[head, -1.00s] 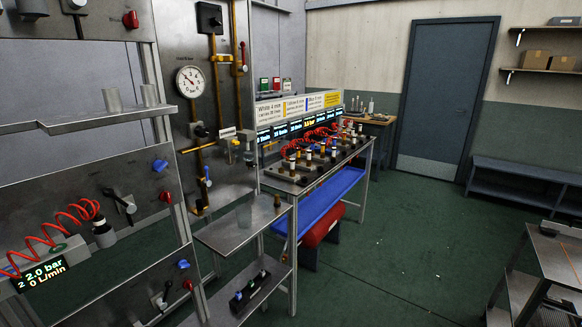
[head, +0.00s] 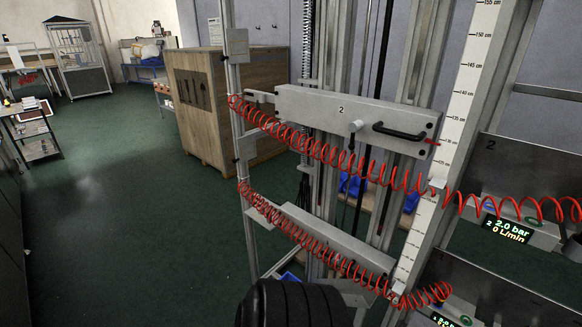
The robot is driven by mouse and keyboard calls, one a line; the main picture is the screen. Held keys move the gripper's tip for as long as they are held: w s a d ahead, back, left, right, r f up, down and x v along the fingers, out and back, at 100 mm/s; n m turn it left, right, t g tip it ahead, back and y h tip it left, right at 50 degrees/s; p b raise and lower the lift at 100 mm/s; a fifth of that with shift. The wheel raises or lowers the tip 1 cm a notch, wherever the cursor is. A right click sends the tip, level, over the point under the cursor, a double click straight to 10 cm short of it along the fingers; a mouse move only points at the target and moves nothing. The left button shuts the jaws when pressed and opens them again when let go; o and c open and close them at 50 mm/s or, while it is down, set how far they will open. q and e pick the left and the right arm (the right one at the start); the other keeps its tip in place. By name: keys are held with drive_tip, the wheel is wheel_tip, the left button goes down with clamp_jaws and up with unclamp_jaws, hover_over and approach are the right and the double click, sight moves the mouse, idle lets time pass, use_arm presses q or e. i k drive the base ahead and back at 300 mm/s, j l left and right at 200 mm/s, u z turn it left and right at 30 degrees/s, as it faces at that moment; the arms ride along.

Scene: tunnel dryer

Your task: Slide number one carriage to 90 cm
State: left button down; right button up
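Two grey carriages sit on vertical rails in the head view. The upper carriage (head: 310,108) is labelled 2 and has a black handle (head: 398,131) and a small clamp knob. Its red pointer (head: 432,142) lies at roughly 130 cm on the white scale (head: 460,110). The lower carriage (head: 325,238) sits well below it; its small label is hard to read, and its pointer and height reading are hidden or too small to tell. Red coiled hoses cross in front of both carriages. Neither of my grippers is in view.
A black ribbed cylinder (head: 288,305) stands at the bottom centre, in front of the lower carriage. A wooden crate (head: 215,110) is behind the rails. Panels with displays (head: 507,231) are at the right. Green floor at the left is open.

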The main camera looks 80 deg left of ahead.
sight(376, 262)
drive_tip(key=k+l+u, duration=0.1)
drive_tip(key=u, duration=2.35)
